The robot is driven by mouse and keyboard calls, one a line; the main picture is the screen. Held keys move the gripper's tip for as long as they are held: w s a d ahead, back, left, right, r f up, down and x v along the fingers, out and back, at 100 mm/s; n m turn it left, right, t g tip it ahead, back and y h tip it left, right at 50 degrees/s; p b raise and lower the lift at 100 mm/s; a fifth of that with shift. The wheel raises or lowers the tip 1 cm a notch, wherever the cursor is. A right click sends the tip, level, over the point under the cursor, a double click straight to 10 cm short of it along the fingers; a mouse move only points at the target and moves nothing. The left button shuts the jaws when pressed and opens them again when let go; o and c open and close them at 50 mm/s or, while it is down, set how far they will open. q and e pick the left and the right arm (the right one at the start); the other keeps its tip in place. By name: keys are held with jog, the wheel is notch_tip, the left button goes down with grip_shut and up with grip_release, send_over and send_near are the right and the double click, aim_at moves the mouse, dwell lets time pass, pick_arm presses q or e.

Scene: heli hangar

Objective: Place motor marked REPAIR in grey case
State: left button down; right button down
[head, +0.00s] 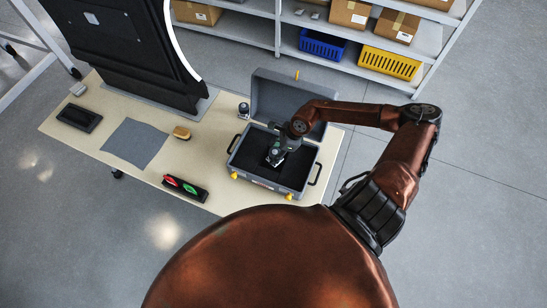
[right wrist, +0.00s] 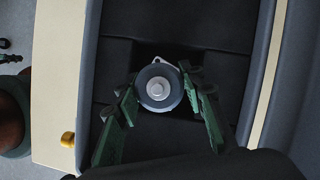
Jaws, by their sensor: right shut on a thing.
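The grey case (head: 236,165) stands open on the table, its lid raised at the back and black foam inside. My right gripper (head: 279,152) reaches down into the case and is shut on a motor. In the right wrist view the motor (right wrist: 159,87) is a round dark body with a pale shaft, between the green fingers of my right gripper (right wrist: 160,100). It is at a square recess in the foam; how deep it sits I cannot tell. No REPAIR mark is readable. My left gripper is not in view.
The table (head: 215,130) also holds a grey mat (head: 134,143), a black tray (head: 79,117), a brush-like yellow block (head: 181,132) and a black holder with red and green items (head: 186,188). A large black panel stands at the back left. Shelves with bins are behind.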

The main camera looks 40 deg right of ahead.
jog(key=shift+w+a+f, duration=0.2)
jog(key=shift+w+f, duration=0.05)
jog(key=shift+f, duration=1.55)
jog(key=c, duration=1.5)
grip_release()
jog(key=shift+f, duration=0.15)
jog(key=shift+c, duration=0.2)
jog(key=v, duration=1.2)
